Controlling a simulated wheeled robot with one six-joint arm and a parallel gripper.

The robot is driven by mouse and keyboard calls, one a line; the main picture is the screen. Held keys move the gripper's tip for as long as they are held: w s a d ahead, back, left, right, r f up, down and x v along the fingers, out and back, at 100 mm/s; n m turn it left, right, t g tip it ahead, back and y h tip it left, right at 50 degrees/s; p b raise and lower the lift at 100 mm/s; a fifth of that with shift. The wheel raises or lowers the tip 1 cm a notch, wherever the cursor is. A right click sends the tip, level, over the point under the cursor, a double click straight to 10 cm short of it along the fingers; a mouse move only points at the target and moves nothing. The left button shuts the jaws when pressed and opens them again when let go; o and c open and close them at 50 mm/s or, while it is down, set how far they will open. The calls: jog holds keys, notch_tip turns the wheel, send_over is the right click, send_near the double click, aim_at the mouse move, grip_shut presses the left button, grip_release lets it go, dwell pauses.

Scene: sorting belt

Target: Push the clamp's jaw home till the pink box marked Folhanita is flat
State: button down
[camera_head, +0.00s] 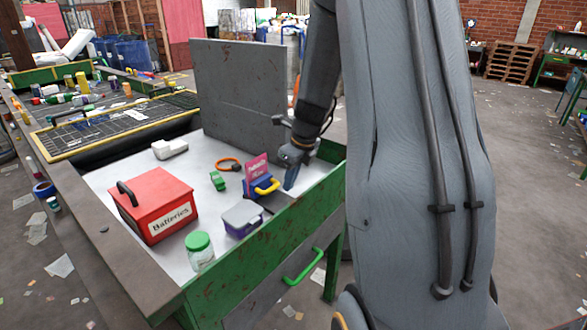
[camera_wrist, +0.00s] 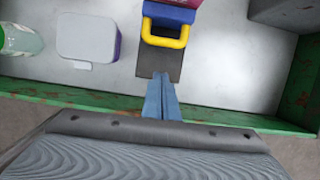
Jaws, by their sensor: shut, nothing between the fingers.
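The pink box (camera_head: 257,168) stands upright in the blue clamp (camera_head: 249,188) on the bench; its print is too small to read surely. The clamp has a yellow handle (camera_head: 268,188) facing my gripper. In the wrist view the blue jaw (camera_wrist: 168,14) and yellow handle (camera_wrist: 165,43) lie ahead over a dark base plate (camera_wrist: 159,66), with a sliver of the pink box (camera_wrist: 180,2) at the top edge. My gripper (camera_wrist: 160,77) is shut and empty, its tips over the plate's near end, a short gap from the handle. Whether the box is flat cannot be told.
A lidded purple box (camera_head: 242,217), a green-lidded jar (camera_head: 199,252) and a red Batteries box (camera_head: 153,205) stand left of the clamp. A green item (camera_head: 217,181) and an orange ring (camera_head: 229,164) lie behind. A green rim (camera_head: 237,245) edges the bench; a grey panel (camera_head: 238,85) stands at the back.

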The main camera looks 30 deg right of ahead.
aim_at(274, 189)
jog(key=w+f, duration=0.1)
jog(key=w+a+f+p, duration=0.1)
jog(key=shift+w, duration=0.3)
jog(key=shift+w+a+f+p, duration=0.15)
jog(key=shift+w+p, duration=0.05)
jog(key=shift+w, duration=0.2)
jog(key=shift+w+a+f+p, duration=0.1)
jog(key=shift+w+f+p, duration=0.05)
jog(key=shift+w, duration=0.25)
jog(key=shift+w+a+p, duration=0.15)
jog(key=shift+w+p, duration=0.25)
jog(key=shift+p, duration=0.15)
jog(key=shift+w+a, duration=0.1)
jog(key=shift+r, duration=0.1)
